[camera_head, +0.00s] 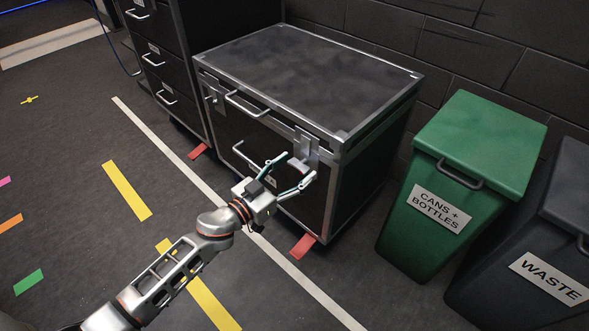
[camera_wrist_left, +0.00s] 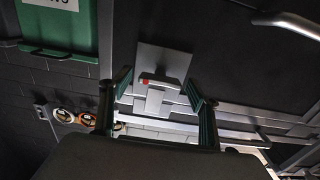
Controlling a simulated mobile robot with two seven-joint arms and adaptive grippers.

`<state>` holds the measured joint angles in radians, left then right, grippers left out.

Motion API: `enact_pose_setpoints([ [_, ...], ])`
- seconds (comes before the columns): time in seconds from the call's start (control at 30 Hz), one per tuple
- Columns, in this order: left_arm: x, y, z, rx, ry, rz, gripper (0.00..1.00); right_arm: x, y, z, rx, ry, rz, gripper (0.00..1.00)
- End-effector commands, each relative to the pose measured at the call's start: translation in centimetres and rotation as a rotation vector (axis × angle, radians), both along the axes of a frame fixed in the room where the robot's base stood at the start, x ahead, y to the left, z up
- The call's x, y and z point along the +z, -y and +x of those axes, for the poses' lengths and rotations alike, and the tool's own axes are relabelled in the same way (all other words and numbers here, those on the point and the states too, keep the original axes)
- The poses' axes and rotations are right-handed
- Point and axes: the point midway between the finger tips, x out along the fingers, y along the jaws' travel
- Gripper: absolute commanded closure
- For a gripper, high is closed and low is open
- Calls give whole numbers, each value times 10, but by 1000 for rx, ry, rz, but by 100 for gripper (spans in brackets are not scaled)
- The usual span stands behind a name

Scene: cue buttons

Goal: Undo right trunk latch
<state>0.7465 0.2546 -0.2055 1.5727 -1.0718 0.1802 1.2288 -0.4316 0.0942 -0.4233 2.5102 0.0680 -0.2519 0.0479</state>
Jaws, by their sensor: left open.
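The black trunk (camera_head: 258,125) with metal edges stands against the wall, its lid shut. Its right latch (camera_head: 306,142) is a metal plate near the front right corner. In the left wrist view the latch (camera_wrist_left: 172,62) shows upside down, with a small red dot on it. My left gripper (camera_head: 297,169) is open in front of the trunk, just below the latch in the head view. In the left wrist view its two fingers (camera_wrist_left: 158,92) stand on either side of the latch; I cannot tell whether they touch it. My right gripper is not in view.
The trunk's left latch (camera_head: 210,92) and a front handle (camera_head: 246,104) are to the left. A black drawer cabinet (camera_head: 160,60) stands left of the trunk. A green bin (camera_head: 477,140) and a dark waste bin (camera_head: 570,200) stand right.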

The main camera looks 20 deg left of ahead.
Motion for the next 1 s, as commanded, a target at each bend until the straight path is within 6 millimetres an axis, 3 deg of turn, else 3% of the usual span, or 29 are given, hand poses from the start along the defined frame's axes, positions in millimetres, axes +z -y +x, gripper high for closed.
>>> enact_pose_setpoints([
  [0.2, 0, 0, 0, 0, 1, 0, 39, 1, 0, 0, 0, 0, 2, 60],
  [0.37, 0, 0, 0, 0, 1, 0, 78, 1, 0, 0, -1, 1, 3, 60],
  [0.73, 1, 0, 0, 0, 14, 33, 77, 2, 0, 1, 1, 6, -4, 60],
  [1.0, 3, 0, 1, 1, 69, 178, 77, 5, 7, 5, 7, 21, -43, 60],
])
